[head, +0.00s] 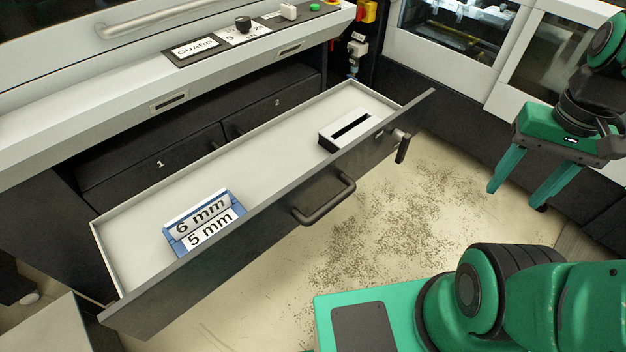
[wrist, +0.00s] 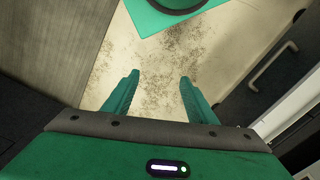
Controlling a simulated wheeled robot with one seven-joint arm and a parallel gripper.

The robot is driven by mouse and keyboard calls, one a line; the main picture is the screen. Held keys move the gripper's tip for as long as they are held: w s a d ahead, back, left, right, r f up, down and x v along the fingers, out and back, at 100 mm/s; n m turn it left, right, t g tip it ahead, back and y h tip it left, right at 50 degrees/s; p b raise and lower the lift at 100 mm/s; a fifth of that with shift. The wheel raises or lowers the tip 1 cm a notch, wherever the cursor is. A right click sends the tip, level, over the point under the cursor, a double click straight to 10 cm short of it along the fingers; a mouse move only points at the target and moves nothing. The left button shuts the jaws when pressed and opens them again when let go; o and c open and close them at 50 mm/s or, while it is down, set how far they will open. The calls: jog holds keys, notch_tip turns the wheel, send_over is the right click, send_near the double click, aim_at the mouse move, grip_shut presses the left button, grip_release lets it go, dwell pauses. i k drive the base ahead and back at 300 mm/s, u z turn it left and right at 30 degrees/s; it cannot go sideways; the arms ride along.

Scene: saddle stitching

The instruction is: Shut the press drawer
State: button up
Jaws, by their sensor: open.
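The press drawer (head: 282,161) is pulled far out from the dark cabinet in the head view. Its dark front panel (head: 240,243) carries a bar handle (head: 323,200) in the middle and a small latch or key-like part (head: 402,143) near its right end. A blue holder labelled 6 mm and 5 mm (head: 203,222) and a white slotted box (head: 352,129) lie inside. My gripper (head: 518,200) is at the right, open and empty, apart from the drawer and to the right of its front. In the wrist view my gripper's fingers (wrist: 158,82) are spread over bare floor.
Two closed drawers marked 1 (head: 160,163) and 2 (head: 277,103) are behind the open drawer. A control panel (head: 240,33) is above. White machines with windows (head: 450,35) stand at the back right. Scrap-strewn floor (head: 400,220) lies free before the drawer.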

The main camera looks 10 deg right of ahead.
aim_at(279, 171)
jog(key=z, duration=1.05)
jog(key=k, duration=1.45)
jog(key=u, duration=0.55)
jog(key=i, duration=1)
jog(key=z, duration=0.1)
